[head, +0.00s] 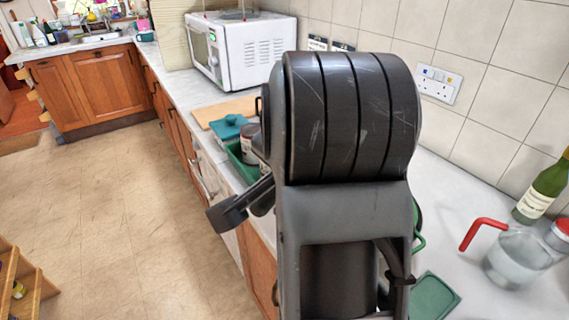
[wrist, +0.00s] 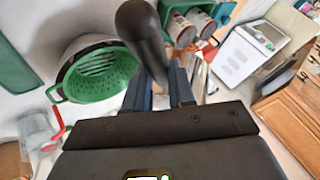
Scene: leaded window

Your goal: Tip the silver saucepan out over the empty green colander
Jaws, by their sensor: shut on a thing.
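My gripper (wrist: 167,82) is shut on a black handle (wrist: 143,32), which looks like the silver saucepan's; its rounded end points away from the wrist. In the head view a dark handle-like piece (head: 235,207) sticks out left of my arm. The saucepan's silver bowl cannot be made out in either view, so its tilt and contents cannot be told. The green colander (wrist: 98,76) stands on the worktop left of the fingers in the wrist view, with its holes visible and nothing seen inside. In the head view my arm hides nearly all of it.
A glass jug with a red handle (head: 512,258) and a green bottle (head: 543,190) stand at the right. A green tray (head: 435,298) lies near the front. A green crate (wrist: 192,8) holds cans. A white microwave (head: 240,45) stands farther back, beyond a wooden board (head: 222,110).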

